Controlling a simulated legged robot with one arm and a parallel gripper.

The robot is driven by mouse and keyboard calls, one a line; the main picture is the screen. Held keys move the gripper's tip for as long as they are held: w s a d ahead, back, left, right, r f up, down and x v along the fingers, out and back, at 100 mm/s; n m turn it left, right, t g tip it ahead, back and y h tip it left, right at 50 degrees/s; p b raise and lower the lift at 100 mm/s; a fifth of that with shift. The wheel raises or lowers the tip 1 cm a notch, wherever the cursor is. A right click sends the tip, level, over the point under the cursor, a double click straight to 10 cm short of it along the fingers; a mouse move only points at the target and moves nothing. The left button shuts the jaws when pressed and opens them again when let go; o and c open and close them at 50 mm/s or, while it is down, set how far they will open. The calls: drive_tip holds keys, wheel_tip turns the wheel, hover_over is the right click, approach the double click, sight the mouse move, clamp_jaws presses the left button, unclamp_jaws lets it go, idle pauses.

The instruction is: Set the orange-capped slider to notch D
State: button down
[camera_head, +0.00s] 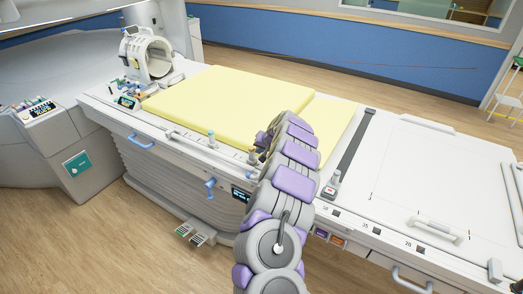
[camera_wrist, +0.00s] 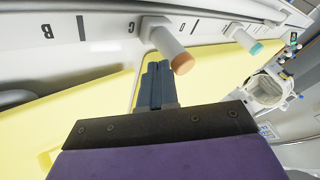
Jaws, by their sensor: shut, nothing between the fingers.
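The orange-capped slider (camera_wrist: 168,45) is a pale peg with an orange tip, sticking out from a white rail in the wrist view. Its base is just right of the letter C (camera_wrist: 131,28). The letter B (camera_wrist: 47,31) is farther left; no D can be made out. My gripper (camera_wrist: 158,68) is shut and empty, its dark blue fingers just below and left of the orange cap. I cannot tell whether they touch it. In the head view my arm largely hides my gripper and that part of the rail.
A teal-capped slider (camera_wrist: 243,39) stands to the right on the same rail. A yellow mattress (camera_head: 220,100) lies on the white table beside the rail. A white ring-shaped coil (camera_head: 148,57) stands at the table's far left end. Wooden floor (camera_head: 80,235) is open in front.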

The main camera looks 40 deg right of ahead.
drive_tip(key=shift+w, duration=0.1)
drive_tip(key=shift+w+a, duration=0.1)
drive_tip(key=shift+w, duration=0.3)
drive_tip(key=w+a, duration=0.1)
drive_tip(key=w, duration=0.1)
drive_tip(key=w+a, duration=0.1)
drive_tip(key=w, duration=0.2)
drive_tip(key=w+a, duration=0.1)
drive_tip(key=w, duration=0.1)
drive_tip(key=shift+w+a+p, duration=0.1)
drive_tip(key=shift+w+p, duration=0.1)
drive_tip(key=shift+p, duration=0.1)
drive_tip(key=shift+w+a, duration=0.2)
drive_tip(key=shift+w, duration=0.05)
drive_tip(key=shift+r, duration=0.1)
